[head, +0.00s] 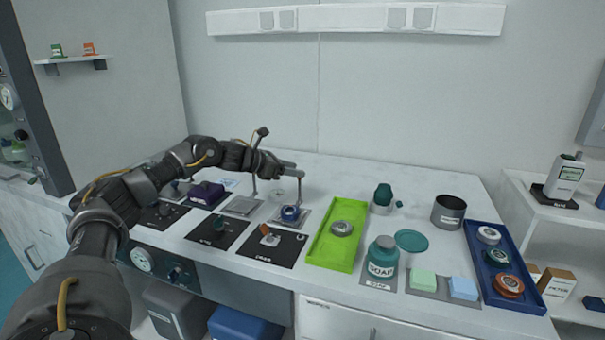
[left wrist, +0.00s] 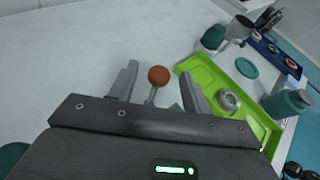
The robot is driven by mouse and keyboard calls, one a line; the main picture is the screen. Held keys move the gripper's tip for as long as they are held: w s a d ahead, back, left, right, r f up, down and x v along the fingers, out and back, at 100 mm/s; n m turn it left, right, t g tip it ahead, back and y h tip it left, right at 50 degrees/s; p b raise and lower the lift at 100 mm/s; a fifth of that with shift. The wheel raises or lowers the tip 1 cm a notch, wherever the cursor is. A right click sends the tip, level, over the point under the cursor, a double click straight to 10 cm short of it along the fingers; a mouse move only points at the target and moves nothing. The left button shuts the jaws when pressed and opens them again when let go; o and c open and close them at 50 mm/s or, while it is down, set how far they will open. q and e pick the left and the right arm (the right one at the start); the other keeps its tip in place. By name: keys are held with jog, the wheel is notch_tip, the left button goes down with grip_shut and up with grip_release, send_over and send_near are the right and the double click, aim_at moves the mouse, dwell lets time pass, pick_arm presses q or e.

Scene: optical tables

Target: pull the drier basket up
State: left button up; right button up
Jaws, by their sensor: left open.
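My left gripper (head: 292,168) reaches in from the left, above the back part of the table. It is open and nothing is clamped in it. In the left wrist view, a brown round knob (left wrist: 158,75) on a thin grey stem shows between the spread fingers. Whether the fingers touch it is unclear. In the head view, a thin upright post (head: 299,192) stands below the fingers, by a blue round piece (head: 290,213) on a metal plate. No part is clearly recognisable as the drier basket; the gripper may hide some of it. My right gripper is not seen.
A green tray (head: 323,253) with a metal ring lies to the right. Beyond it stand a soap bottle (head: 382,258), a dark can (head: 448,212) and a blue tray (head: 527,300). Black mats (head: 282,254) with small items lie in front. Free white tabletop lies behind.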

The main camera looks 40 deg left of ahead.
pick_arm(q)
jog(key=v, duration=0.6)
jog(key=shift+b, duration=0.3)
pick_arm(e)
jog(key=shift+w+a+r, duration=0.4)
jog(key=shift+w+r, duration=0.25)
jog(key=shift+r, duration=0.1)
pick_arm(q)
jog(key=shift+s+r, duration=0.1)
